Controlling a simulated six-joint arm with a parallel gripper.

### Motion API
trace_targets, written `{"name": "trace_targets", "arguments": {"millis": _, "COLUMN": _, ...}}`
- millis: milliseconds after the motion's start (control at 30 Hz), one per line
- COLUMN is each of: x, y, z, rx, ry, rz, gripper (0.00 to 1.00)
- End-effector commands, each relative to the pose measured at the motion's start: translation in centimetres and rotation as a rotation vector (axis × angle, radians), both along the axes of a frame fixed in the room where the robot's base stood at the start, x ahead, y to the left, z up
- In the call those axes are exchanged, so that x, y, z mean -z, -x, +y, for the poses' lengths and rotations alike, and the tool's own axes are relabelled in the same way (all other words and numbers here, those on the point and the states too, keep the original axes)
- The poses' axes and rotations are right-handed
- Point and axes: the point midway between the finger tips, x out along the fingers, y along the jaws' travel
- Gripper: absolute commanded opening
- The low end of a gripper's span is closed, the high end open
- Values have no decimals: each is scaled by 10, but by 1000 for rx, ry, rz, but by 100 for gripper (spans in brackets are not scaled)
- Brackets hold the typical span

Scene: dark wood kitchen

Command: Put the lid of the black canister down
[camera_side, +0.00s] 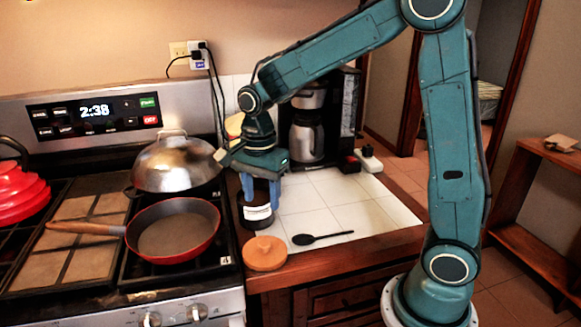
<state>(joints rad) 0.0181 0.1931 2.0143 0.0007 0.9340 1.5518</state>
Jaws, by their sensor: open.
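The black canister (257,216) with a white label stands upright on the white tiled counter, close to the stove. My gripper (260,196) points down at the canister's top, its blue fingers open and spread about the upper part. The fingers hide the canister's rim, and I cannot tell whether they touch it. A round orange-brown wooden lid (265,254) lies flat on the wooden front edge of the counter, in front of the canister and apart from my gripper.
A black spoon (322,238) lies right of the lid. A coffee maker (308,128) stands behind. On the stove at left are a red frying pan (173,232), a domed metal lid (176,163) and a red pot (20,192). The tiles at right are mostly clear.

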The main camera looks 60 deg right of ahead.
Motion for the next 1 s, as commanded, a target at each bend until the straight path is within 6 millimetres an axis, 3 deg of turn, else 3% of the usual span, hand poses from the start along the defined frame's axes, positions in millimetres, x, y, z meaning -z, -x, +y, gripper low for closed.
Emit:
{"name": "trace_targets", "arguments": {"millis": 567, "x": -2, "y": 1, "z": 0, "rx": -11, "ry": 0, "rz": -4, "gripper": 49}}
{"name": "trace_targets", "arguments": {"millis": 767, "x": -16, "y": 12, "z": 1, "rx": -109, "ry": 3, "rz": -38, "gripper": 49}}
{"name": "trace_targets", "arguments": {"millis": 1000, "x": -47, "y": 44, "z": 2, "rx": -376, "ry": 25, "rz": -122, "gripper": 49}}
